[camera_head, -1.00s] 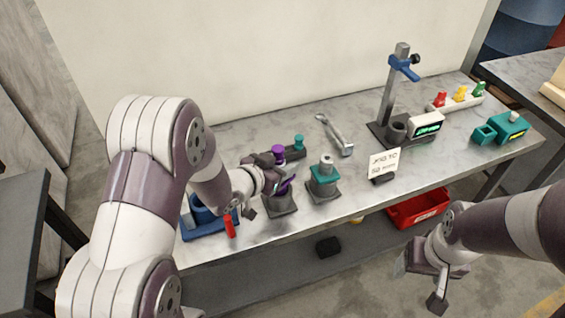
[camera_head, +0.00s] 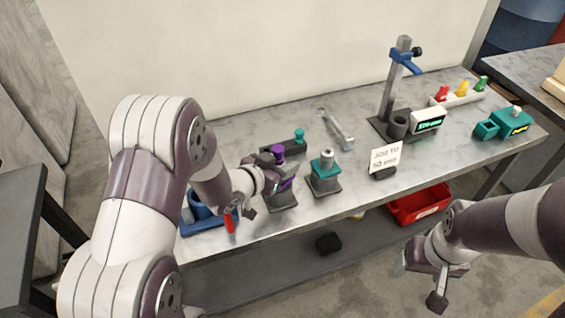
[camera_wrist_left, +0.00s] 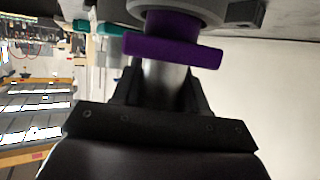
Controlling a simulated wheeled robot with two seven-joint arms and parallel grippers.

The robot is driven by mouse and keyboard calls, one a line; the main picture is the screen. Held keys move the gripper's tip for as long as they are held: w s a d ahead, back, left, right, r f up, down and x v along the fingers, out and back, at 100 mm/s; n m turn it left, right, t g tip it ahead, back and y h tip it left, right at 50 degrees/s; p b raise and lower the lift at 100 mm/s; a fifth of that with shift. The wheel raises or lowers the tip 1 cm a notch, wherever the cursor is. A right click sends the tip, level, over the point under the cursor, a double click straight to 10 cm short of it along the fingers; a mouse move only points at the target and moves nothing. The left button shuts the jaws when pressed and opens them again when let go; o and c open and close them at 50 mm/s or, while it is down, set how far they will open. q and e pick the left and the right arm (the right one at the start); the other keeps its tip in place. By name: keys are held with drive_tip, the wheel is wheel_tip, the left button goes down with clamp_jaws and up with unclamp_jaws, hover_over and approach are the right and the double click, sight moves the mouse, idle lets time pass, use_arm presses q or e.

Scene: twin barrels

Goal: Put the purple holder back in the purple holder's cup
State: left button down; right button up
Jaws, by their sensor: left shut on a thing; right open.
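My left gripper (camera_head: 272,178) is at the purple-marked stand (camera_head: 283,200), left of the teal stand (camera_head: 325,183). In the left wrist view it is shut on a silver shaft with a purple collar, which I take as the purple holder (camera_wrist_left: 172,50). The collar's upper side in that view meets a round grey part; I cannot tell how deep it sits. A purple-topped piece (camera_head: 278,151) also shows just behind the gripper. The gripper and its wrist partly hide the stand, so the cup's inside is hidden. My right gripper (camera_head: 420,285) is open and empty, low in front of the bench.
A dark rack with a teal knob (camera_head: 299,135) is behind. A wrench (camera_head: 337,130), a sign card (camera_head: 385,158) and a post stand (camera_head: 395,85) lie to the right. A blue fixture (camera_head: 200,215) and a red piece (camera_head: 229,222) are by the left arm.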

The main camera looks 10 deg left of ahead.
use_arm(q)
drive_tip(key=shift+f+b, duration=0.55)
drive_tip(key=shift+f, duration=0.15)
drive_tip(key=c, duration=0.5)
unclamp_jaws()
drive_tip(key=shift+f, duration=0.1)
